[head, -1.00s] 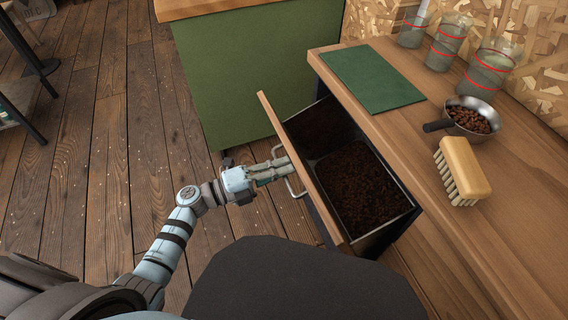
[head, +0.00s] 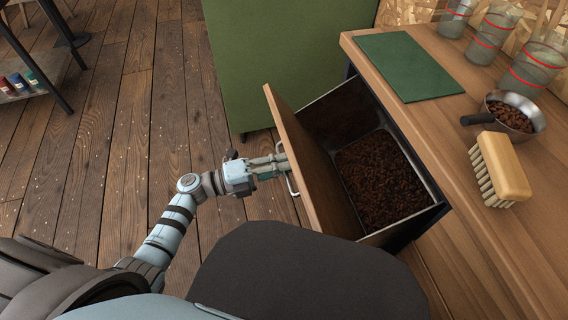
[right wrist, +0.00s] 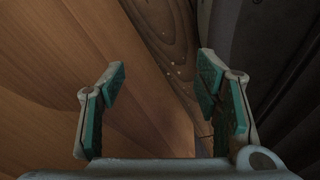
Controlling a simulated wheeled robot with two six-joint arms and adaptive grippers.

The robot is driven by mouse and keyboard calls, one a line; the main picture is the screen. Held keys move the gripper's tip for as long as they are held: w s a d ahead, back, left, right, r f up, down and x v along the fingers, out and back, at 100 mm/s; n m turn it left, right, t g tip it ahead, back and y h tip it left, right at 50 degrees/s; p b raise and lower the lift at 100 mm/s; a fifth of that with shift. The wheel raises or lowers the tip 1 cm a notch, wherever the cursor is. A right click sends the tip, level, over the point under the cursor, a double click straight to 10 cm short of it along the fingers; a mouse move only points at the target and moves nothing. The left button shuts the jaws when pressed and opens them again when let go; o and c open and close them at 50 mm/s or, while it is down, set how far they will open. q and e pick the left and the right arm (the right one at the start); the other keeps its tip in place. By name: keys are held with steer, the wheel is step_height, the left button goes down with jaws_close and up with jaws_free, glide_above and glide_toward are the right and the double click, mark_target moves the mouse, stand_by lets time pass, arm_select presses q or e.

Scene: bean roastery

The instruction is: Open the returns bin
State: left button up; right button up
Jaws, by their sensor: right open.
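The returns bin is a wood-fronted drawer (head: 305,165) that stands pulled out from the counter. Inside it a metal-rimmed tray (head: 441,203) holds dark brown beans. A pale bar handle (head: 291,186) is on its front. My left gripper (head: 284,163) is at the upper part of this handle, with its fingers close together on it; the front panel partly hides the contact. My right gripper is not in the head view. In the right wrist view it (right wrist: 162,85) is open, with nothing between its fingers, near a wooden surface (right wrist: 60,70).
The wooden counter (head: 480,235) carries a green mat (head: 408,65), a pan of beans (head: 512,115), a brush (head: 502,165) and glass jars. A green cabinet (head: 285,60) stands behind the drawer. The plank floor (head: 120,110) at left is clear; a shelf (head: 45,80) stands far left.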

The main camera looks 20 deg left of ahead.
arm_select(q)
steer(key=v, duration=1.2)
steer(key=shift+f, duration=0.1)
